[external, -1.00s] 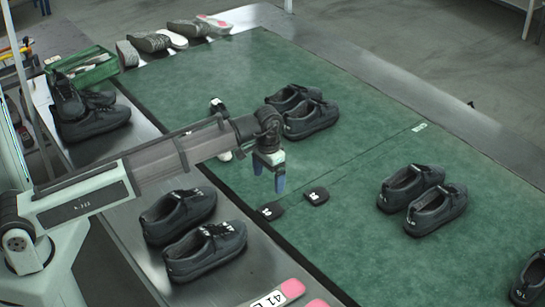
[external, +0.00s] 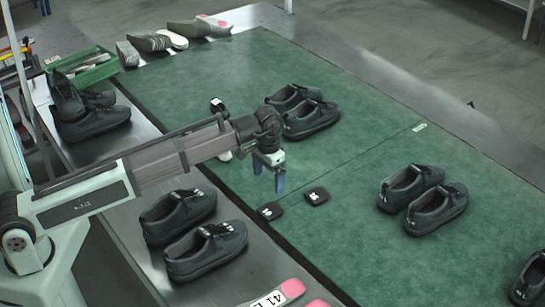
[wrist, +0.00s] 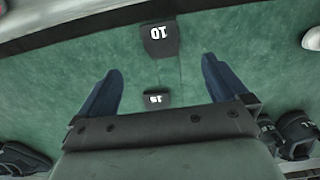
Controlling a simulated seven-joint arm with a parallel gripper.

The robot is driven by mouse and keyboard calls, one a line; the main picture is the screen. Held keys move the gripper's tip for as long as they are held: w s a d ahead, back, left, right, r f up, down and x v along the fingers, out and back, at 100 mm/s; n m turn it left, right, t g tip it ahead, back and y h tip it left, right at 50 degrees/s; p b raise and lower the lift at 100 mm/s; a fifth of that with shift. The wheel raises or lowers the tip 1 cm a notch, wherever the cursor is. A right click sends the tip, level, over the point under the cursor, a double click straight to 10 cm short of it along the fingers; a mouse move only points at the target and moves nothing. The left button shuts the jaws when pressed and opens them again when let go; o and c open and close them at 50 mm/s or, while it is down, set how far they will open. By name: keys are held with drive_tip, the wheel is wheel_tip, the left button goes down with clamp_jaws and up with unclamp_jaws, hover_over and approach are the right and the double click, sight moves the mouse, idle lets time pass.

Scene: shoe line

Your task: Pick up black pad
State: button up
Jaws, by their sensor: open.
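Two small black pads with white marks lie on the green mat (external: 375,140). The left black pad (external: 271,211) lies at the mat's near edge, and the right black pad (external: 316,196) lies beside it on the green. My gripper (external: 270,182) is open and empty, above the mat and just behind the pads in the external view. In the wrist view my gripper (wrist: 162,80) has its blue fingers spread apart.
Pairs of black shoes stand on the mat, one pair (external: 425,198) at right and one (external: 303,112) behind my gripper. More shoes (external: 194,232) stand on the metal side table. A green crate (external: 85,70) is at the back left.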

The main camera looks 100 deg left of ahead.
drive_tip(key=m, duration=1.9)
hover_over(318, 194)
drive_tip(key=f, duration=0.7)
drive_tip(key=shift+w+d, duration=0.1)
drive_tip(key=shift+w, duration=0.15)
drive_tip(key=shift+s+f, duration=0.15)
drive_tip(key=shift+f, duration=1.15)
drive_tip(key=shift+s+f, duration=0.1)
drive_tip(key=shift+f, duration=1.2)
drive_tip(key=c, duration=1.1)
